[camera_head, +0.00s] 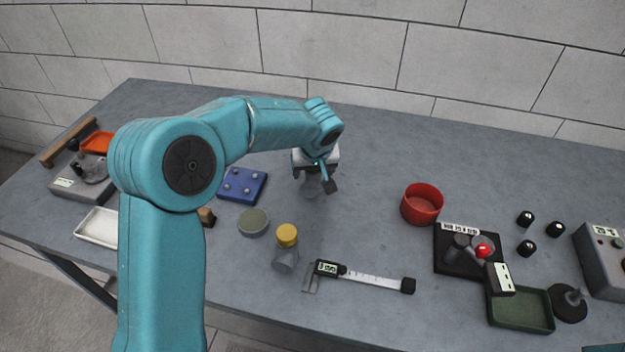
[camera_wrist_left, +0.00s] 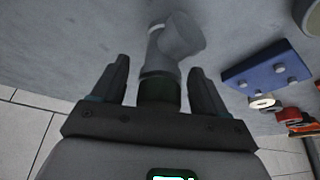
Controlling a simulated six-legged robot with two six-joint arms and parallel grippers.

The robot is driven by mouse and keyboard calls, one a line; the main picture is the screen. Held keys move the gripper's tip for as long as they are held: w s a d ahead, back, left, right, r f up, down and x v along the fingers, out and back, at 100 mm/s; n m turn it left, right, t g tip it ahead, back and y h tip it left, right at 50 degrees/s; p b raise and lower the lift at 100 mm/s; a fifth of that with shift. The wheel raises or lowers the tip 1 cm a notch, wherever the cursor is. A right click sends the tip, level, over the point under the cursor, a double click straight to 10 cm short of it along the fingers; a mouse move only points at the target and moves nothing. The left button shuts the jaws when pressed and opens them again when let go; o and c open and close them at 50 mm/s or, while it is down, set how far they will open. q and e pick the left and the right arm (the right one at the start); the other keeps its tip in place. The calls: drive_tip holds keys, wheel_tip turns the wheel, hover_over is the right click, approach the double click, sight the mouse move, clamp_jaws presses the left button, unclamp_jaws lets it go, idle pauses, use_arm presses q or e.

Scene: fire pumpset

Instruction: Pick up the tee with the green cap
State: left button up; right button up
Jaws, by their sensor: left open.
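My left gripper (camera_head: 322,178) points down over a grey tee (camera_head: 309,190) at the middle of the table, partly hidden by the gripper in the head view. In the left wrist view, the tee (camera_wrist_left: 178,38) lies ahead, and its dark green cap (camera_wrist_left: 158,92) is between the two spread fingers of the left gripper (camera_wrist_left: 158,82). The fingers stand on either side of the cap with a gap at each side. Another grey tee with a yellow cap (camera_head: 287,236) stands nearer the front edge. My right gripper is out of view.
A blue block with studs (camera_head: 242,184) is left of the gripper, a round grey-green disc (camera_head: 253,222) in front. A caliper (camera_head: 365,278) lies near the front edge. A red bowl (camera_head: 422,204), black fixture (camera_head: 452,262) and green tray (camera_head: 521,310) are to the right.

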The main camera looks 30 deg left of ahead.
use_arm(q)
clamp_jaws()
